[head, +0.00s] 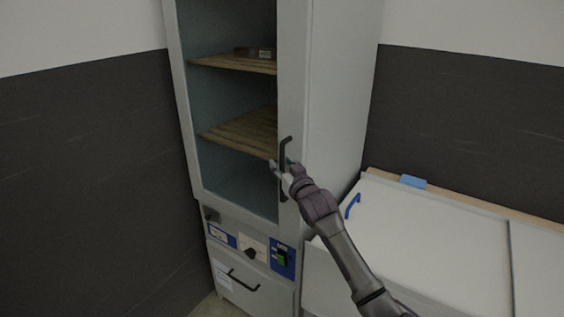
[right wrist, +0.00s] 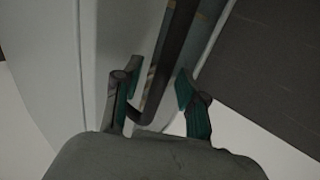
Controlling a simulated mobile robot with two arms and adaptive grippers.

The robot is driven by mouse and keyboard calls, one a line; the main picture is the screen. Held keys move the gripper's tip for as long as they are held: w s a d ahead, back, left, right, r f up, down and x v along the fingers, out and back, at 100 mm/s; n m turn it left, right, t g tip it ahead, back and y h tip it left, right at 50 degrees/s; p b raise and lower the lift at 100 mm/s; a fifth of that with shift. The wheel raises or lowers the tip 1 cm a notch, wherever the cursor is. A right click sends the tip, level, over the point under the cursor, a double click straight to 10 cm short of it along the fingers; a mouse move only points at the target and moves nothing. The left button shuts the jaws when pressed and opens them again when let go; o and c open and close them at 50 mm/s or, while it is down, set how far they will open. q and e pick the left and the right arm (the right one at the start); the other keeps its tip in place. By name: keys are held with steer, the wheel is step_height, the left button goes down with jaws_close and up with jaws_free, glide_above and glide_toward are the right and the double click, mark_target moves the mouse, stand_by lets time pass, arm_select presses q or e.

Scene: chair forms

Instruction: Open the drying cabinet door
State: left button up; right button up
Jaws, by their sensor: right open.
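The tall grey drying cabinet (head: 341,100) stands in the middle of the head view. Its door (head: 292,70) has a large clear pane and looks closed. A black vertical handle (head: 284,188) is on the door's right frame. My right gripper (head: 281,166) is at the handle, reaching in from the lower right. In the right wrist view the gripper (right wrist: 152,82) is open, with the dark handle bar (right wrist: 172,48) running between its green-padded fingers. The fingers do not visibly clamp it. My left gripper is not in view.
Wooden shelves (head: 240,130) show behind the pane. Below the door are a control panel (head: 252,247) and a lower front with a black handle (head: 243,282). A white surface (head: 440,235) with a blue handle (head: 352,205) lies right of the cabinet. Dark-panelled walls stand close behind.

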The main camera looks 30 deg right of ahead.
steer(key=shift+w, duration=0.3)
jaws_close()
steer(key=shift+f, duration=0.1)
